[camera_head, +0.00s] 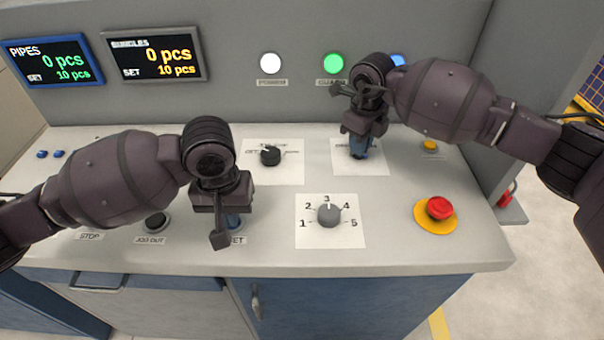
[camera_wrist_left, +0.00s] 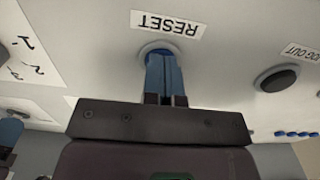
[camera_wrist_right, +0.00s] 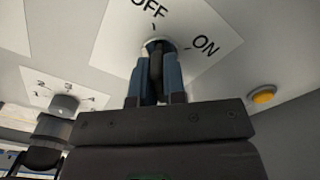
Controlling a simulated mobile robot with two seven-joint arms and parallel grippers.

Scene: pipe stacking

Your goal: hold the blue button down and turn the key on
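The blue button (camera_wrist_left: 155,47) sits below the RESET label in the left wrist view. My left gripper (camera_head: 233,221) has its blue fingers together, with their tips on the button and hiding most of it. How far the button is pressed cannot be told. The key (camera_wrist_right: 156,72) is dark and stands in the switch on the white OFF/ON plate (camera_wrist_right: 205,22). My right gripper (camera_head: 359,149) has a finger on each side of the key and is shut on it. The fingers hide much of the key, and its exact angle is unclear.
A numbered dial (camera_head: 328,214) stands between the arms, with another black selector (camera_head: 270,156) behind it. A red emergency button (camera_head: 439,208) is at the right, and a yellow button (camera_head: 430,146) behind it. White (camera_head: 270,63) and green (camera_head: 333,63) lamps are lit on the back panel.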

